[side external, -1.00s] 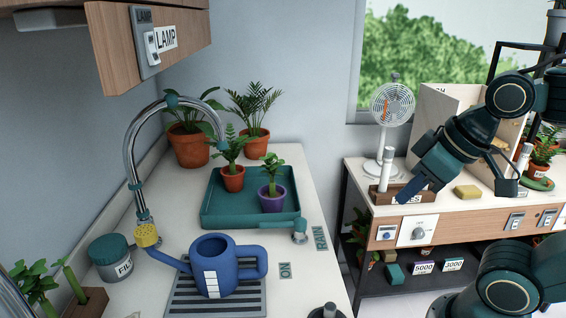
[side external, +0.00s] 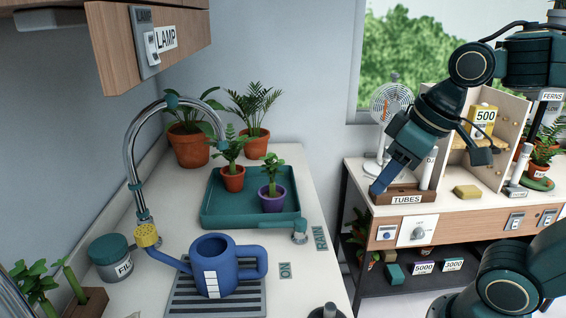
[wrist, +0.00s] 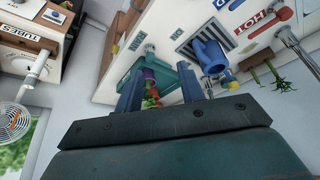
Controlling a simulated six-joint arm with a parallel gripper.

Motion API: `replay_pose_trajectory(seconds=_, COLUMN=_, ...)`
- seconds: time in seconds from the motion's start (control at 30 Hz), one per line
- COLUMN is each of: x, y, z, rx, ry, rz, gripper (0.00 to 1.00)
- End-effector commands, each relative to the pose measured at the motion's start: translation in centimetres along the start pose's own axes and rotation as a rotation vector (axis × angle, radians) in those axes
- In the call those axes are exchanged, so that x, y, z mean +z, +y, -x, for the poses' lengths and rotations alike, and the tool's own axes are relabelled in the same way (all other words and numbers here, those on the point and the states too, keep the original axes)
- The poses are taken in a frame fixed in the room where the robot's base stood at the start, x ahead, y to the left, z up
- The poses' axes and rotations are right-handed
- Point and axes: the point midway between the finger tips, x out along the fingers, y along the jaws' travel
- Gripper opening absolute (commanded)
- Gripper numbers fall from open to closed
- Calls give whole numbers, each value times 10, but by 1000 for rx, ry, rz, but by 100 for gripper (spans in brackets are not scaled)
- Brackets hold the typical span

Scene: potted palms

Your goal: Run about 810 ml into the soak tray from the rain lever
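The soak tray (side external: 222,218) is a shallow teal tray on the left counter. It holds plants in an orange pot (side external: 232,180) and a purple pot (side external: 270,203), also visible in the wrist view (wrist: 150,74). A small teal-and-silver fitting (side external: 300,232) is at its front right corner, beside a label (side external: 320,238) that seems to read RAIN or DRAIN. I cannot tell which part is the rain lever. The tray's water level is not clear. My gripper (side external: 378,188) is over the right bench near the TUBES block, away from the tray; the wrist view shows its fingers (wrist: 161,92) apart and empty.
A blue watering can (side external: 212,268) stands on a slatted grate below the arched tap (side external: 130,160). A jar (side external: 110,260) stands at left. The TUBES block (side external: 405,194), fan (side external: 388,105) and yellow 500 container (side external: 482,120) are near my arm. A gap separates counter and bench.

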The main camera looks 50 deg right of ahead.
Motion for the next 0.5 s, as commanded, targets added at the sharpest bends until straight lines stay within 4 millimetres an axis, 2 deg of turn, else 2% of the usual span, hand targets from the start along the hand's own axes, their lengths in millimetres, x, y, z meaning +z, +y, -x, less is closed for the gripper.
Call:
replay_pose_trajectory(seconds=0.27, x=-55, y=-5, z=-6, rx=-57, ry=-93, rz=107, gripper=39)
replay_pose_trajectory(seconds=0.5, x=-99, y=-5, z=-21, rx=-107, ry=-169, rz=203, gripper=39)
